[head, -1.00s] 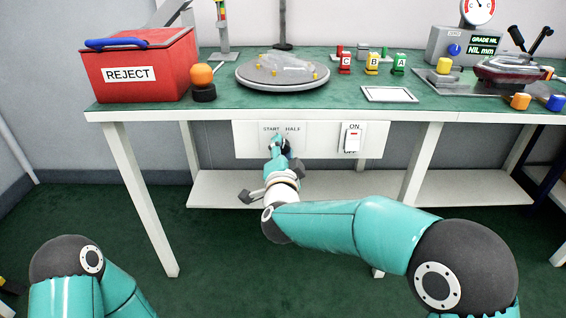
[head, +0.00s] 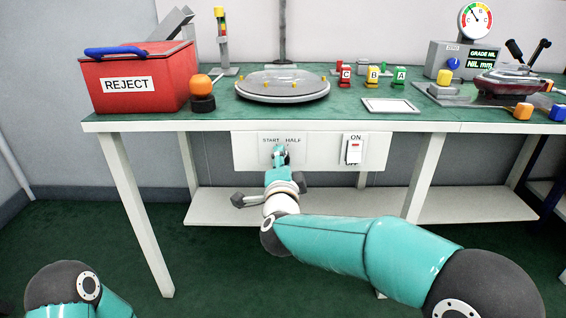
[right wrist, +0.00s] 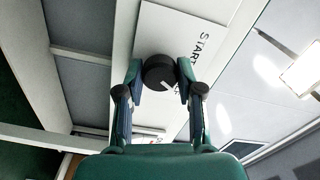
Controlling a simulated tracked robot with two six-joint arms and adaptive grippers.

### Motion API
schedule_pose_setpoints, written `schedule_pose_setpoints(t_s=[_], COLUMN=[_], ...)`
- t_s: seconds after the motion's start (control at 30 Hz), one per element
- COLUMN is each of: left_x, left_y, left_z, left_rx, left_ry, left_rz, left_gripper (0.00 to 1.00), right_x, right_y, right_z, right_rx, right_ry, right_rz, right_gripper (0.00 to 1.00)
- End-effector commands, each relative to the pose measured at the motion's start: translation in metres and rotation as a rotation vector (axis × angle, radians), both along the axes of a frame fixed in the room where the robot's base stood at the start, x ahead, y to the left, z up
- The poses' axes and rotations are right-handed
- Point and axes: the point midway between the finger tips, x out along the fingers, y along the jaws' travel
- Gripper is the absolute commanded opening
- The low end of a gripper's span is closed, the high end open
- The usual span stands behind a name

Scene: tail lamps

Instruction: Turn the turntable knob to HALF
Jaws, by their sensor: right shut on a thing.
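The dark round turntable knob (right wrist: 158,72) sits on a white panel under the table edge, with START and HALF printed above it in the head view. My right gripper (right wrist: 158,80) is shut on the knob, one finger on each side. The gripper also shows at the panel in the head view (head: 280,158). A pale mark on the knob points down and slightly right in the wrist view; a finger hides most of HALF there. The round grey turntable (head: 282,88) stands on the table with small yellow pegs and no lamp on it. My left gripper is out of view.
An ON/OFF switch (head: 354,150) is right of the knob. A red REJECT bin (head: 130,98), an orange ball-topped button (head: 201,84), lettered blocks (head: 372,77) and a gauge box (head: 462,60) stand on the green table. A shelf (head: 345,205) runs below.

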Motion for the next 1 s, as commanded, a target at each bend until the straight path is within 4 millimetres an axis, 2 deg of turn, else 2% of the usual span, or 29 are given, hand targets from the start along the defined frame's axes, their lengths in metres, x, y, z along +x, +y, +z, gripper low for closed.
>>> schedule_pose_setpoints(t_s=[0.03, 0.17, 0.57, 0.77, 1.0], left_x=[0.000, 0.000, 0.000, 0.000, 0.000], left_y=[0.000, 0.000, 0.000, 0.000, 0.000], left_z=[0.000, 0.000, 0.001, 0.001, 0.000], left_rx=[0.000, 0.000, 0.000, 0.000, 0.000], left_ry=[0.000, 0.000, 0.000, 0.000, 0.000], left_rz=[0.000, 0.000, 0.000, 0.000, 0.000], left_gripper=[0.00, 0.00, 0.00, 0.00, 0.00], right_x=[0.001, 0.001, -0.004, -0.028, -0.077], right_y=[-0.005, -0.004, -0.001, 0.000, 0.000], right_z=[-0.003, -0.002, -0.001, 0.000, -0.001], right_rx=[0.004, 0.003, 0.000, 0.001, 0.001], right_ry=[0.006, 0.005, 0.003, 0.002, 0.002], right_rz=[-0.011, -0.009, -0.002, -0.001, -0.001], right_gripper=[0.41, 0.62, 0.62, 0.62, 0.62])
